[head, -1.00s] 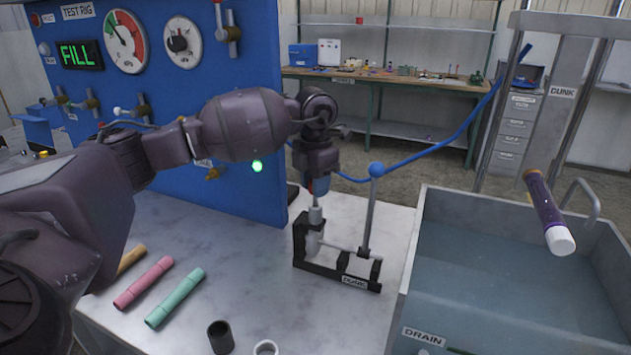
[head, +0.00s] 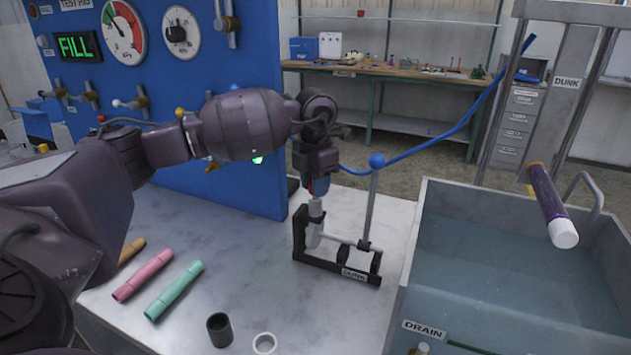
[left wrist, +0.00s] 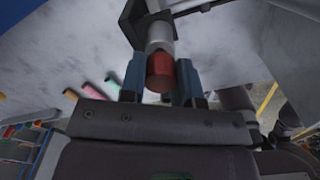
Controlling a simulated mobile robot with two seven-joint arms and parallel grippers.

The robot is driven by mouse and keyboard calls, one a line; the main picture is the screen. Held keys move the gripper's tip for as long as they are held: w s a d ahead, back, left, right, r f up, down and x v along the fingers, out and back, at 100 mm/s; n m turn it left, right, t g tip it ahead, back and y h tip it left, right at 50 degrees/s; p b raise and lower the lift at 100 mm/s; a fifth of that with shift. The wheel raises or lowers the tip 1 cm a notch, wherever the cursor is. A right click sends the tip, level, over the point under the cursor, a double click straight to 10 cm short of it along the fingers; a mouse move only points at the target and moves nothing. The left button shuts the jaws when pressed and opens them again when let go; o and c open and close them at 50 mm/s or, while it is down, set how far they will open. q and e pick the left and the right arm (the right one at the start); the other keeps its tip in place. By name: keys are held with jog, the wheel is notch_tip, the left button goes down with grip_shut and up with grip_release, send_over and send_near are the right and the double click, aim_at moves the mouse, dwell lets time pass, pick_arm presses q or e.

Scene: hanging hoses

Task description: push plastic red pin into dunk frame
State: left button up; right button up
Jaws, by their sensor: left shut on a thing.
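My left gripper (head: 317,190) points down above a small black stand (head: 299,240) on the bench. It is shut on a red cylindrical piece, seen as the red pin (left wrist: 160,72) between the blue fingers in the left wrist view. A grey-white cylinder (head: 316,208) stands directly below the fingers, in line with the red pin. I cannot tell how deep the pin sits in it. The dunk frame (head: 553,105), a grey metal frame labelled DUNK, stands behind the tank at the right. My right gripper is not in view.
A blue-balled lever (head: 376,162) rises beside the stand. The water tank (head: 445,215) is to the right, with a purple tube (head: 548,200) over it.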

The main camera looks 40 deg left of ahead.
pick_arm(q)
jog(key=shift+f, duration=0.5)
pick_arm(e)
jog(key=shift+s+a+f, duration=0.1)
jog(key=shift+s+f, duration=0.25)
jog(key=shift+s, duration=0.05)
pick_arm(q)
jog(key=shift+f, duration=0.2)
jog(key=o, duration=1)
jog(key=shift+o, duration=0.2)
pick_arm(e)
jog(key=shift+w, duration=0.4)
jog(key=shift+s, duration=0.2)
